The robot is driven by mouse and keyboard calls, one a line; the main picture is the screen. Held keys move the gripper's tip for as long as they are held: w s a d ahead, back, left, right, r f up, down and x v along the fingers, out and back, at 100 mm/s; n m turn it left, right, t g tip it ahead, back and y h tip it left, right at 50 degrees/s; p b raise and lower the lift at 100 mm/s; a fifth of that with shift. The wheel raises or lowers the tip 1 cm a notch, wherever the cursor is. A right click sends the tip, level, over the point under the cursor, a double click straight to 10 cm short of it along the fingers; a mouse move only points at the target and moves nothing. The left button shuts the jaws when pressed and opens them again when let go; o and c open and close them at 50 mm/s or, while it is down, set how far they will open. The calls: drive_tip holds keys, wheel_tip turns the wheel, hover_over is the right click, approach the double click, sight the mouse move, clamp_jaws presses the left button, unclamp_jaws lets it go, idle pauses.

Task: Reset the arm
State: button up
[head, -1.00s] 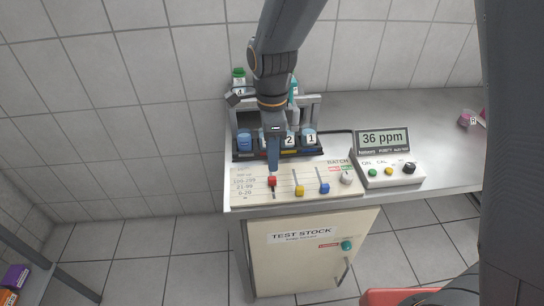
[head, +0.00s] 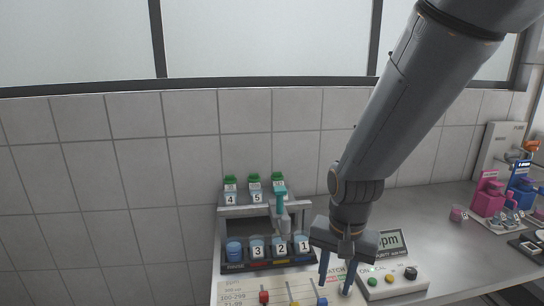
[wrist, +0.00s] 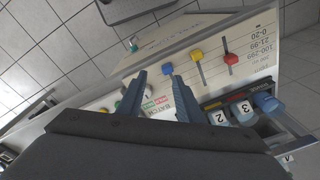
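My gripper (head: 336,284) hangs over the right end of the slider panel (head: 237,289) in the head view. Its two dark blue fingers are spread apart, with nothing clearly held. In the wrist view the open fingers (wrist: 160,84) point across the panel, and a pale knob shows between them, farther down. I cannot tell if a finger touches it. The panel's red knob (wrist: 231,58), yellow knob (wrist: 197,55) and blue knob (wrist: 168,69) are outside the fingers.
Numbered cups stand in a rack (head: 268,267) behind the panel, with green-capped bottles (head: 254,187) above. The ppm meter (head: 395,280) is beside my gripper, its display partly covered. Pink and blue devices (head: 489,198) stand far right. The counter between is mostly clear.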

drive_tip(key=s+d+n, duration=0.4)
drive_tip(key=d+n, duration=0.1)
drive_tip(key=shift+d+f, duration=0.2)
drive_tip(key=shift+d, duration=0.05)
